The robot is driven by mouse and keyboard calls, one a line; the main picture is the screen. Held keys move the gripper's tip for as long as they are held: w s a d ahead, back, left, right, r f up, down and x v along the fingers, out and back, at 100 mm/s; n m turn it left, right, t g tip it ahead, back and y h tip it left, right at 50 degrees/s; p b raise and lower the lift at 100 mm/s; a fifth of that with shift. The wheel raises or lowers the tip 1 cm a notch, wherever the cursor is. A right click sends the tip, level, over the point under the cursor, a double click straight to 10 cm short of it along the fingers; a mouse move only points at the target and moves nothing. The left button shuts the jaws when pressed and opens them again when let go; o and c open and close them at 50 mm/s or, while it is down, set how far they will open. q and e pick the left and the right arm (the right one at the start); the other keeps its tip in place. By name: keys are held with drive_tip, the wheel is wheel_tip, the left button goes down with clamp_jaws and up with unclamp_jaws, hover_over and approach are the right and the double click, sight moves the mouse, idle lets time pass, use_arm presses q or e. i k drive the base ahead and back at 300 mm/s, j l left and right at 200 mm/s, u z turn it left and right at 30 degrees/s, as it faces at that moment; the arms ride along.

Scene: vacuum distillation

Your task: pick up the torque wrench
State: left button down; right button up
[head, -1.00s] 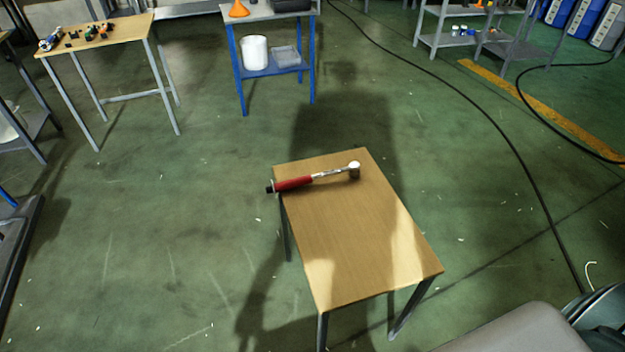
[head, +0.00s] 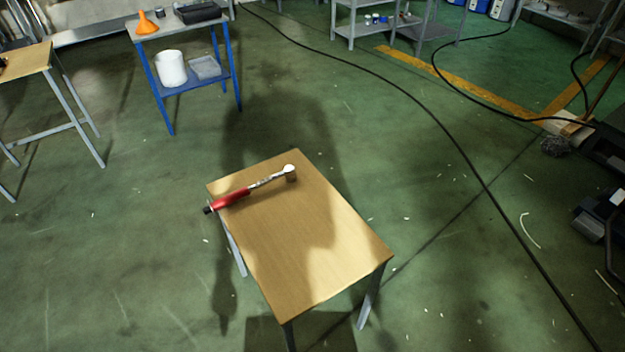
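The torque wrench (head: 250,187) lies on a small wooden-topped table (head: 310,240) in the head view. It has a red handle with a black end at the left and a shiny metal shaft and head at the right. It rests near the table's far left edge, with the handle end sticking out slightly past that edge. Neither of my grippers shows in the head view.
A blue-framed table (head: 190,80) with an orange funnel (head: 146,22) and a white bucket (head: 171,68) stands behind. A wooden bench (head: 30,62) is at the left. Black hose (head: 440,120) crosses the green floor at right. Floor around the small table is mostly clear.

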sight(289, 171)
drive_tip(key=i+j+z, duration=0.25)
drive_tip(key=j+z, duration=0.25)
drive_tip(key=j, duration=0.3)
drive_tip(key=i+j+z, duration=0.15)
drive_tip(key=j+z, duration=0.35)
drive_tip(key=j, duration=0.35)
drive_tip(key=j+z, duration=0.5)
drive_tip(key=j, duration=0.35)
drive_tip(key=k, duration=0.05)
